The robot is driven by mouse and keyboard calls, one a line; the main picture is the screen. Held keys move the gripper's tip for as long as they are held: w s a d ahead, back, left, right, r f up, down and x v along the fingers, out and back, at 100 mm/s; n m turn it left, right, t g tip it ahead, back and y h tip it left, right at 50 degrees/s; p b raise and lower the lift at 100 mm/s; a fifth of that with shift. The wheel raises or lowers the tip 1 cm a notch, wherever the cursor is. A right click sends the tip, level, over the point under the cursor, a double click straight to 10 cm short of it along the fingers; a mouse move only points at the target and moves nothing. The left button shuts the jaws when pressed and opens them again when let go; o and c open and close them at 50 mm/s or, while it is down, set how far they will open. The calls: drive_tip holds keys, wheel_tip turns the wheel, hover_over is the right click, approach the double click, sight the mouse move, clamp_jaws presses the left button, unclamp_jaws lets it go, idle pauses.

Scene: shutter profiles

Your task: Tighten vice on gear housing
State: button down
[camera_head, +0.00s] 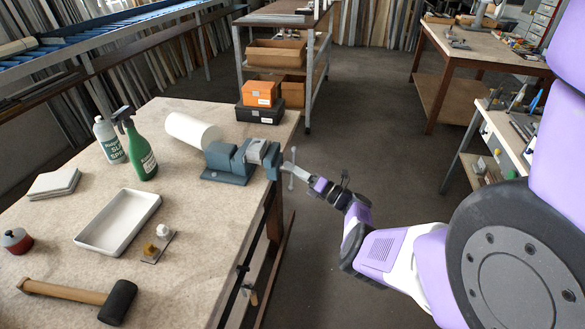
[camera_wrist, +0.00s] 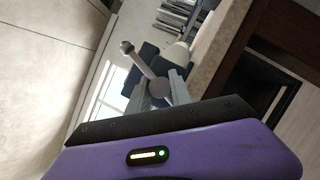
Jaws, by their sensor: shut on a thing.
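The blue-grey vice (camera_head: 228,165) is at the right edge of the workbench. A grey metal piece, seemingly the gear housing (camera_head: 257,150), sits at its jaws; whether it is gripped firmly I cannot tell. The vice handle (camera_head: 291,177), a bar with ball ends, sticks out past the bench edge. My gripper (camera_head: 297,172) reaches it from the right and is shut on it. In the wrist view, the two fingers (camera_wrist: 160,92) stand on either side of the round screw head, and the handle bar (camera_wrist: 138,60) slants up to the left, its other end hidden.
On the bench (camera_head: 190,248) are a white roll (camera_head: 192,130), a green spray bottle (camera_head: 139,150), a white tray (camera_head: 118,222) and a mallet (camera_head: 80,297). Orange and black boxes (camera_head: 260,105) stand at the far corner. The floor right of the bench is clear.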

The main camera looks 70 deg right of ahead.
drive_tip(key=shift+s+d, duration=0.15)
drive_tip(key=shift+s, duration=0.1)
drive_tip(key=c, duration=1.2)
unclamp_jaws()
drive_tip(key=shift+o, duration=0.2)
drive_tip(key=v, duration=0.7)
drive_tip(key=shift+s+b, duration=0.3)
drive_tip(key=shift+s, duration=0.05)
drive_tip(key=shift+f, duration=0.15)
